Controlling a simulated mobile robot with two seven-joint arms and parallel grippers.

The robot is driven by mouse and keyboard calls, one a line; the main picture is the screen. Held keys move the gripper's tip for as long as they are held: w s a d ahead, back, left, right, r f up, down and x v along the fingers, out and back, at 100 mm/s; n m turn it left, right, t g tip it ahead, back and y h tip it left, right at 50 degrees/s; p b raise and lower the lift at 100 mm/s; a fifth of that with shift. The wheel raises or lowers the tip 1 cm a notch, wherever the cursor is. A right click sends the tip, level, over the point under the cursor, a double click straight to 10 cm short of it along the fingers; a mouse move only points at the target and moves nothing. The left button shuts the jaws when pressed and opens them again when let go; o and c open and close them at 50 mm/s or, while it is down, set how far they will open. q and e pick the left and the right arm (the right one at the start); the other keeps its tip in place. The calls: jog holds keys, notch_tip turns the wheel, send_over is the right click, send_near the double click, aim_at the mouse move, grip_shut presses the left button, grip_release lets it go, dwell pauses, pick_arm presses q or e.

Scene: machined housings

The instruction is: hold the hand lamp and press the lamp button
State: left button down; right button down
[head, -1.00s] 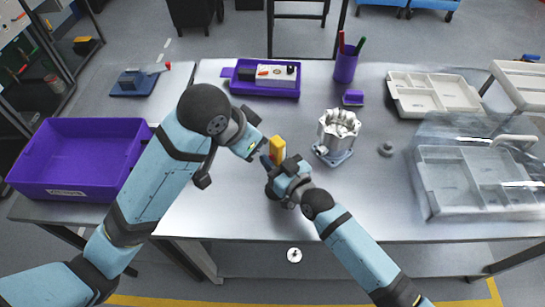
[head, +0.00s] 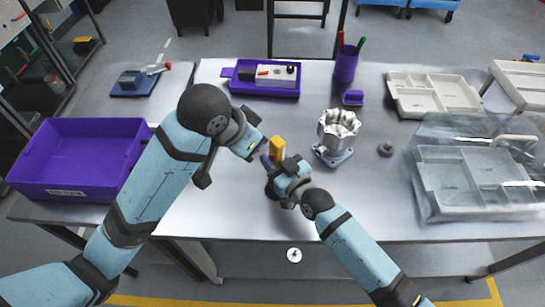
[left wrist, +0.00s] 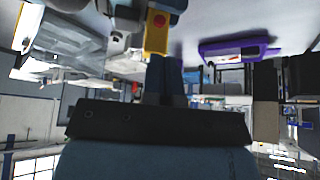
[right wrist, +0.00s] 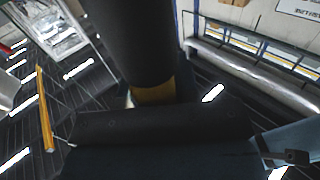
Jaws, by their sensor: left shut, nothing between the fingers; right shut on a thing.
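The yellow hand lamp (head: 277,148) stands out above the table near its middle, with my right gripper (head: 274,164) shut on it. In the left wrist view the lamp (left wrist: 157,34) shows a red round button (left wrist: 158,20) on its face. My left gripper (head: 261,155) is shut and empty, its tips close to the lamp's left side; in the left wrist view its fingers (left wrist: 164,62) overlap the lamp's edge below the button. I cannot tell whether they touch. In the right wrist view a yellow part (right wrist: 153,93) shows below a large dark cylinder.
A purple tray (head: 265,92) and purple pen cup (head: 345,66) are at the back. A purple bin (head: 80,190) is left; a clear-lidded case (head: 435,205) is right.

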aim_at(272, 157)
pick_arm(q)
jog(key=w+a+f+n+t+y, duration=0.2)
jog(key=a+f+n+t+y, duration=0.1)
jog(key=a+f+t, duration=0.4)
jog(key=shift+s+d+f+m+t, duration=0.8)
jog(key=shift+s+f+m+t, duration=0.65)
jog(key=shift+s+t, duration=1.4)
jog(key=w+d, duration=0.4)
jog(key=d, duration=0.2)
jog(key=shift+w+f, duration=0.25)
jog(key=shift+w, duration=0.05)
jog(key=shift+d+n+g, duration=0.2)
jog(key=shift+n+g, duration=0.05)
jog(key=shift+w+d, duration=0.25)
jog(key=shift+w+d+r, duration=0.1)
jog(key=shift+w+d, duration=0.4)
jog(key=shift+d, duration=0.1)
dwell(0.5)
jog(key=shift+s+a+h, duration=0.1)
jog(key=shift+h, duration=0.2)
